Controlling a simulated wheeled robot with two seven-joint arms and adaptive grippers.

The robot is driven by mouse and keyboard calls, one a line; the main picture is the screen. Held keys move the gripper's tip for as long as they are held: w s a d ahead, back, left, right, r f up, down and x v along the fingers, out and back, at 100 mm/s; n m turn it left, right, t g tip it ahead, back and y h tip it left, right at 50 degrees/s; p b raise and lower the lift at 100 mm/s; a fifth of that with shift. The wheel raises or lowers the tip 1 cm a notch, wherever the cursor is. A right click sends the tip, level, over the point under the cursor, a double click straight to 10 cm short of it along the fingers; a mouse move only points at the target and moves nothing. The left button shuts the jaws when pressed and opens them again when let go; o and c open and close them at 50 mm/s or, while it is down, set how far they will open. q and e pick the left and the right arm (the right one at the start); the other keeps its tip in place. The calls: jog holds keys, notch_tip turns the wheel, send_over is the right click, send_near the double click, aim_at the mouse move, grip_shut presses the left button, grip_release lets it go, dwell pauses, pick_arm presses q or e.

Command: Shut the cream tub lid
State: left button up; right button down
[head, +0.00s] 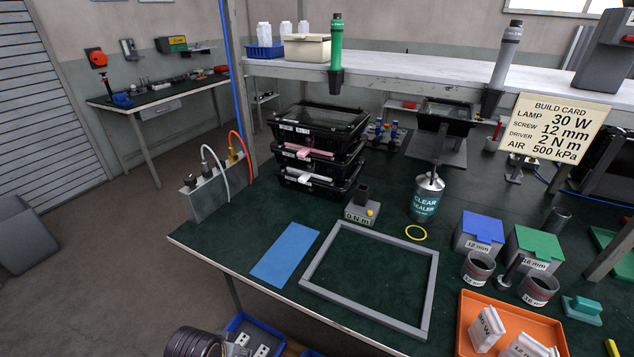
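A cream tub (306,48) stands on the white shelf above the back of the workbench, right of a blue bin. A cream lid-like top shows on it, but the tub is small and far off. I cannot tell whether the lid is fully down or slightly raised.
A green driver (336,45) hangs in front of the shelf, just right of the tub. The blue bin (265,51) holds white bottles. Stacked black housings (317,145), a sealer can (425,199) and a grey frame (365,317) occupy the green bench.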

pick_arm(q)
jog(key=s+a+f, duration=0.2)
jog(key=f, duration=0.8)
jog(key=s+a+f+g, duration=0.1)
jog(key=s+f, duration=0.1)
jog(key=f, duration=0.8)
jog(key=s+a+f, duration=0.2)
jog(key=f, duration=0.8)
jog(key=s+a+f, duration=0.3)
jog(key=s+f, duration=0.6)
jog(key=s+a+f+m+g+y, duration=0.1)
jog(key=s+a+f, duration=0.3)
jog(key=s+f, duration=0.4)
jog(key=shift+s+a+f+p, duration=0.15)
jog(key=shift+s+f+p, duration=0.25)
jog(key=shift+s, duration=0.8)
jog(key=shift+c, duration=0.6)
jog(key=shift+s, duration=0.1)
pick_arm(e)
jog(key=shift+s+a+r, duration=0.15)
jog(key=shift+a, duration=0.4)
jog(key=shift+s+a+r, duration=0.1)
jog(key=shift+s+a, duration=0.05)
jog(key=shift+a, duration=0.4)
pick_arm(q)
jog(key=shift+a, duration=0.15)
pick_arm(e)
jog(key=shift+s, duration=0.1)
